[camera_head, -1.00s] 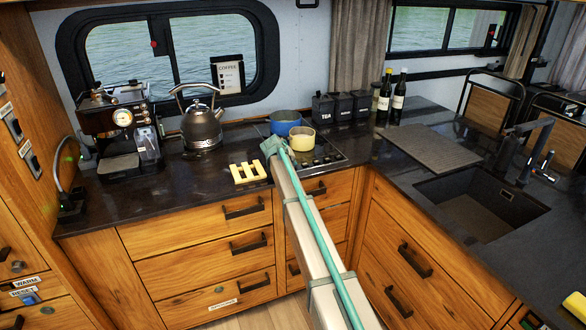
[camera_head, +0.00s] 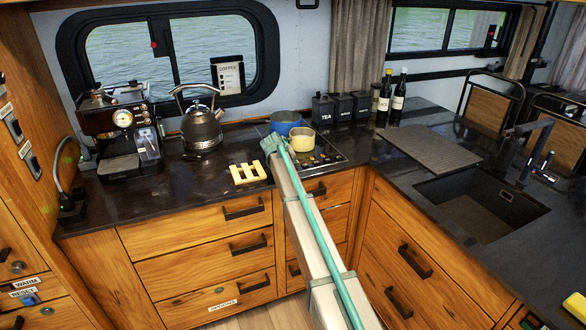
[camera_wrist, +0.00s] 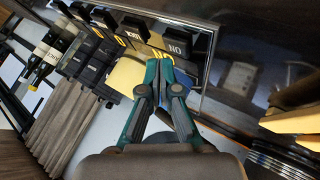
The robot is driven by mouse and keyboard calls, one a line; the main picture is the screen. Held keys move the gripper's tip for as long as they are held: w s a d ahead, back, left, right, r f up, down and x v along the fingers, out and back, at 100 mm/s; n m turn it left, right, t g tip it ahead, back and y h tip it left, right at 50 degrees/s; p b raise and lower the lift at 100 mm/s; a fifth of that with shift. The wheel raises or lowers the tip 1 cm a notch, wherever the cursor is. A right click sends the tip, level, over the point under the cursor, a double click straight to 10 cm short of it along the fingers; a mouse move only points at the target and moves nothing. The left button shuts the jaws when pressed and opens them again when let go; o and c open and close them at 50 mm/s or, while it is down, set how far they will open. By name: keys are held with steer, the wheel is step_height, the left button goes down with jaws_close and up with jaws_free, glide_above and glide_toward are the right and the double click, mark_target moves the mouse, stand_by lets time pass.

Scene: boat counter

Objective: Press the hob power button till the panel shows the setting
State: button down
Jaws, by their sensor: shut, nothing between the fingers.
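The hob (camera_head: 325,155) is a dark glass plate in the counter, with a row of small controls along its front edge. My gripper (camera_head: 269,147) is at the hob's left front corner in the head view. In the wrist view my gripper (camera_wrist: 164,72) is shut and empty, its teal fingertips together. They are close below a dark key (camera_wrist: 178,46) with white lettering that looks like "NO" or an inverted "ON". Yellow lettering (camera_wrist: 160,57) shows beside that key, right at the fingertips. I cannot tell whether the fingertips touch the key.
A blue pot (camera_head: 285,120) and a cream pot (camera_head: 302,138) stand on the hob. A pale yellow trivet (camera_head: 248,173) lies left of my gripper. A kettle (camera_head: 201,128) and coffee machine (camera_head: 120,130) stand further left.

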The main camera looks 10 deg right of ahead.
steer(key=shift+r, duration=0.15)
steer(key=shift+r+p, duration=0.6)
steer(key=shift+r, duration=1.8)
steer(key=shift+f, duration=0.1)
